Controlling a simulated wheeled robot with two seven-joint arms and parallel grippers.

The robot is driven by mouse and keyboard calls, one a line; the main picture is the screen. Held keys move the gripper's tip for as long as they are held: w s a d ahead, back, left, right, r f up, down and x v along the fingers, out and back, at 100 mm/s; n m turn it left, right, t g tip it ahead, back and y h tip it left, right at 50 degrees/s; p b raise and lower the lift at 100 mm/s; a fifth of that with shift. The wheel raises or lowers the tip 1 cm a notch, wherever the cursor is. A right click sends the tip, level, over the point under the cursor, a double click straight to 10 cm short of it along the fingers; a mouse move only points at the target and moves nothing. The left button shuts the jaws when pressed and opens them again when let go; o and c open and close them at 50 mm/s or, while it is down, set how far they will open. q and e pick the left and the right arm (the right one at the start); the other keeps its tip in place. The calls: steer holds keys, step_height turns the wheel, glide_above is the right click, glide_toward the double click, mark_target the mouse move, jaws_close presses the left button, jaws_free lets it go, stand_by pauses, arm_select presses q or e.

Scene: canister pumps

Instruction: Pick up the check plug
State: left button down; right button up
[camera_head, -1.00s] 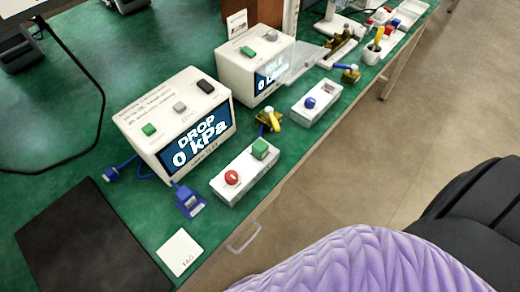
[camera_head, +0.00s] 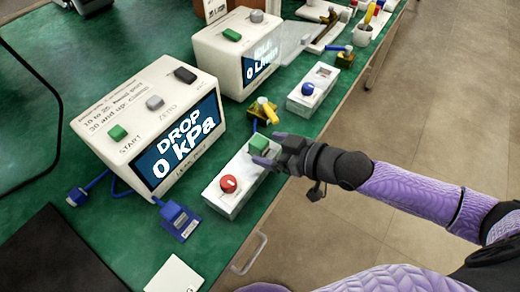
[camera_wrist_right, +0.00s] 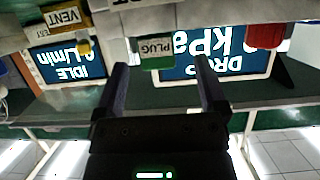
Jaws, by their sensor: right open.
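The check plug, which I take to be the green block (camera_head: 259,146), sits at the far end of a white two-place holder (camera_head: 228,206). The wrist view shows a green piece (camera_wrist_right: 157,63) by a PLUG label. A red round knob (camera_head: 228,184) is at the holder's near end. My right gripper (camera_head: 268,152) is right at the green block, partly hiding it. In the wrist view my right gripper's two fingers (camera_wrist_right: 163,85) are apart, with the green piece beyond and between them. Contact cannot be told. My left gripper is not in view.
A white DROP meter (camera_head: 140,120) reading 0 kPa stands left of the holder. A blue connector (camera_head: 180,220) lies in front of it. A yellow-handled valve (camera_head: 264,110) and a second white holder (camera_head: 312,92) are behind. The table edge runs close along the right.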

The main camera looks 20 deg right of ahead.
mark_target(252, 142)
steer(key=b+x, duration=0.2)
steer(key=x, duration=0.3)
steer(key=shift+w+r, duration=0.1)
steer(key=shift+w, duration=0.2)
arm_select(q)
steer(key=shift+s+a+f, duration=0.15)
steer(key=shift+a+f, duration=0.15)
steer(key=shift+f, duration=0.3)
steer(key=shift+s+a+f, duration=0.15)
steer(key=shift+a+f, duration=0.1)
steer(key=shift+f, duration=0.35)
arm_select(e)
steer(key=shift+c, duration=1)
steer(key=c, duration=1)
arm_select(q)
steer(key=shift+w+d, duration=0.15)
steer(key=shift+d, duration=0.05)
arm_select(e)
jaws_close()
